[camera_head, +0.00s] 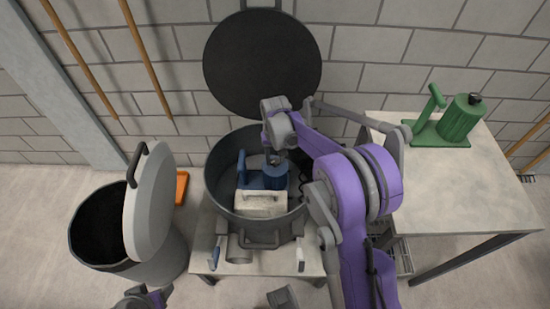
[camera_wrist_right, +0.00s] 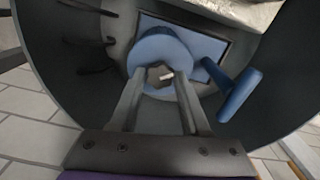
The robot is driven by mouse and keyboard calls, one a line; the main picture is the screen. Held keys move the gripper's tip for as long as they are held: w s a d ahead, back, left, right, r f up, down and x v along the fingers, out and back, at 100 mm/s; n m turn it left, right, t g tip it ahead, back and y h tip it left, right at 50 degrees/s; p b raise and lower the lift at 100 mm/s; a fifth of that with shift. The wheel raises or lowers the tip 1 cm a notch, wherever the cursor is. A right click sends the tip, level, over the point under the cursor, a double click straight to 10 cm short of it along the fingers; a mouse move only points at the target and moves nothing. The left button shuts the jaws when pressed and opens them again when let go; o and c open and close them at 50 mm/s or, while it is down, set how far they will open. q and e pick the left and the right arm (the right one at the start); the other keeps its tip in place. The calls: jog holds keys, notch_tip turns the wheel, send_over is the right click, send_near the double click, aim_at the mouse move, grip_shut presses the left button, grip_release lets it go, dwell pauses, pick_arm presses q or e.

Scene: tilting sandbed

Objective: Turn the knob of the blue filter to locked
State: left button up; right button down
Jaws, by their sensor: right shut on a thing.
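The blue filter (camera_head: 250,180) stands inside a dark round tank, and its round body and side handle also show in the wrist view (camera_wrist_right: 238,95). Its small dark knob (camera_wrist_right: 159,73) sits at the centre of the round blue top. My right gripper (camera_wrist_right: 160,82) reaches down into the tank from above and is shut on the knob, one finger on each side. In the head view my right wrist hides the knob and part of the filter. A bit of my left arm shows at the bottom left edge, but its fingers are out of the picture.
The dark tank (camera_head: 214,187) has its lid (camera_head: 262,62) raised behind it. A pale block (camera_head: 262,204) lies in front of the filter. A grey bin (camera_head: 165,262) with a tilted lid is at left. A green filter (camera_head: 459,120) stands on the right table (camera_head: 450,185).

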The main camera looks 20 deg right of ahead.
aim_at(275, 161)
jog(key=m, duration=0.6)
jog(key=shift+m, duration=0.3)
dwell(0.4)
jog(key=shift+c, duration=1.9)
grip_release()
notch_tip(275, 161, up, 11)
jog(key=p, duration=0.1)
jog(key=shift+f, duration=0.1)
